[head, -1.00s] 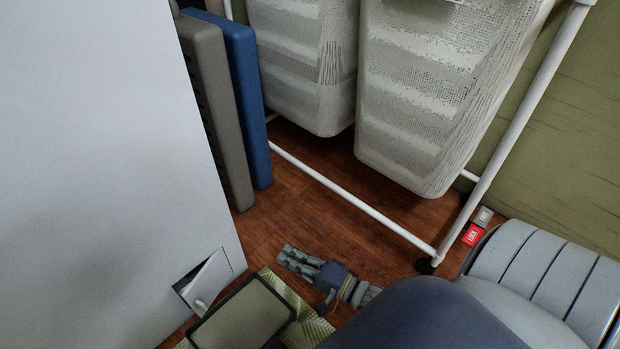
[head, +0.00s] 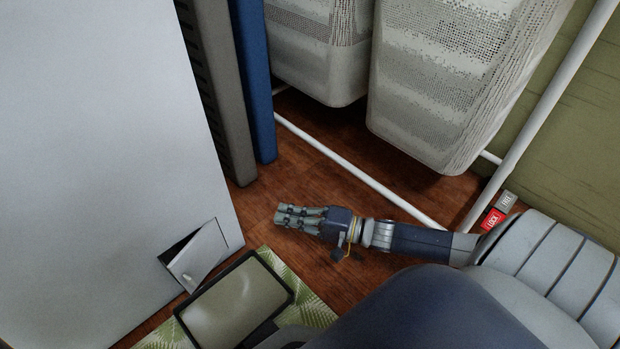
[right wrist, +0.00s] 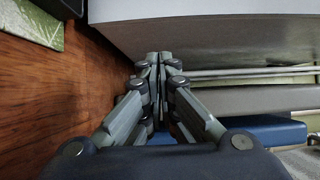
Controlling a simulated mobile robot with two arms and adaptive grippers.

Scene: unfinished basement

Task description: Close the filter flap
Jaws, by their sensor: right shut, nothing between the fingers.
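The filter flap (head: 199,256) is a small light-grey door low on the front of a large pale grey appliance (head: 90,130). It stands ajar, tilted out, with a dark gap along its upper left side. My right gripper (head: 280,216) is shut and empty, low over the wooden floor to the right of the flap and apart from it. In the right wrist view its fingers (right wrist: 153,60) meet in the middle, with the appliance's pale underside edge above right. The flap cannot be made out in that view. My left gripper is not in view.
Grey (head: 220,100) and blue (head: 256,80) panels stand beside the appliance. A white-framed rack with mesh baskets (head: 420,90) is behind my right arm. A leaf-patterned mat (head: 312,306) lies in front of the flap. Bare floor (head: 265,195) lies between gripper and appliance.

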